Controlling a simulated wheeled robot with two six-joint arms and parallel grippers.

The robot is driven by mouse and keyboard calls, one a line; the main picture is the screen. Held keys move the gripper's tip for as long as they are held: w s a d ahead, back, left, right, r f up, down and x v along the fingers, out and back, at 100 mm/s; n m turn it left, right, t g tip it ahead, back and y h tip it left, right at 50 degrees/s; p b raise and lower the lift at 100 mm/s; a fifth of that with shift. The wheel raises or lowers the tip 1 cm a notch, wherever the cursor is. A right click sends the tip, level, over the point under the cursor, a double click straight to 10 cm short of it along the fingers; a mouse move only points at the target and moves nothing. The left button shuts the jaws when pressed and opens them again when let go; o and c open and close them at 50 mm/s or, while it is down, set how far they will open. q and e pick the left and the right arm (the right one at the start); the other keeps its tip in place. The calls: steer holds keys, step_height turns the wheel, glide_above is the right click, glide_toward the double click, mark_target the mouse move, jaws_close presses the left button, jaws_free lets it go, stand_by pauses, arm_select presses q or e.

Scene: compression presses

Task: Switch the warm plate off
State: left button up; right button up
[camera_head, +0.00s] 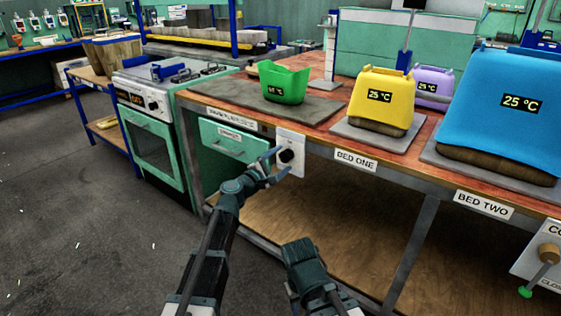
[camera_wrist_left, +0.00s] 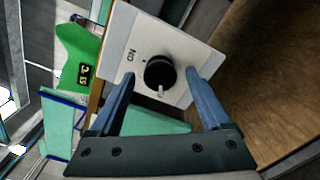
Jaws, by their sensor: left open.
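The warm plate (camera_head: 325,107) is a flat grey slab at the left end of the bench, with a green container reading about 51 °C on it. Below it, a white switch panel (camera_head: 298,139) with a black round knob (camera_head: 286,156) is fixed to the bench front. In the left wrist view the knob (camera_wrist_left: 158,71) shows a light pointer at its lower side, and ON is printed at its upper left. My left gripper (camera_head: 280,163) is open, its blue fingers on either side of the knob; I cannot tell whether they touch it.
A yellow cover (camera_head: 385,102), a lilac cover (camera_head: 432,86) and a blue cover (camera_head: 508,118), each reading 25 °C where legible, stand along the bench. A green stove (camera_head: 160,150) is at left. My other arm shows low in the middle.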

arm_select(q)
steer(key=v, duration=1.4)
steer(key=s+d+f+m+g+y, duration=0.25)
steer(key=s+f+m+g, duration=0.55)
steer(key=s+f+m, duration=0.4)
steer(key=s+a+f+m+g+y, duration=0.55)
steer(key=s+a+f+y, duration=0.3)
steer(key=a+f, duration=0.2)
steer(key=s+d+r+m+g+p, duration=0.15)
steer(key=s+d+m, duration=0.35)
steer(key=d, duration=0.6)
step_height(320, 180, up, 38)
steer(key=s+n+p, duration=0.1)
steer(key=p, duration=3.6)
steer(key=shift+s+n+y, duration=0.2)
steer(key=shift+n+y, duration=0.15)
steer(key=shift+y, duration=0.05)
